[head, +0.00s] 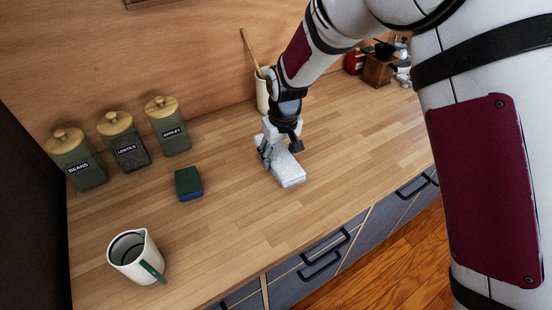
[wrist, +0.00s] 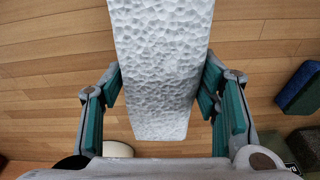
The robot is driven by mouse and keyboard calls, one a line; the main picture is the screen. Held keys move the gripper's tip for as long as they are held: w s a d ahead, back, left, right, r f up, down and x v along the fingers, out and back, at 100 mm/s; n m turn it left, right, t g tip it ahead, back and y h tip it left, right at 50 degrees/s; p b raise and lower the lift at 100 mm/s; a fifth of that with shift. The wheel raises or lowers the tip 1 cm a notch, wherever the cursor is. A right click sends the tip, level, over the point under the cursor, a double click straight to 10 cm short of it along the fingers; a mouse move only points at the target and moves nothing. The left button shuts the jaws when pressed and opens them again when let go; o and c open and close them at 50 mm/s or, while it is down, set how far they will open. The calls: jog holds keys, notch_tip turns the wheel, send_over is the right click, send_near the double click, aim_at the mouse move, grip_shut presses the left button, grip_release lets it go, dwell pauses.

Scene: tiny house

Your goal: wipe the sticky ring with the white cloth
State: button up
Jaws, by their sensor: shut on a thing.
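The white cloth (head: 289,173) is a thick, dimpled folded pad at the middle of the wooden counter in the head view. My gripper (head: 280,155) is shut on it from above. In the wrist view the cloth (wrist: 162,70) fills the middle between the two green-padded fingers of my gripper (wrist: 163,100). The cloth appears at or just above the counter top; I cannot tell if it touches. No sticky ring shows in either view; the cloth and my arm hide part of the counter.
A green and blue sponge (head: 188,183) lies left of the cloth. A white mug (head: 137,256) stands at the front left. Several labelled canisters (head: 123,140) line the back left. A cream crock (head: 262,92) stands behind my gripper. The counter (head: 240,215) is bare in front.

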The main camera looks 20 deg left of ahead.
jog(key=shift+r+p, duration=0.6)
jog(key=shift+r, duration=1.05)
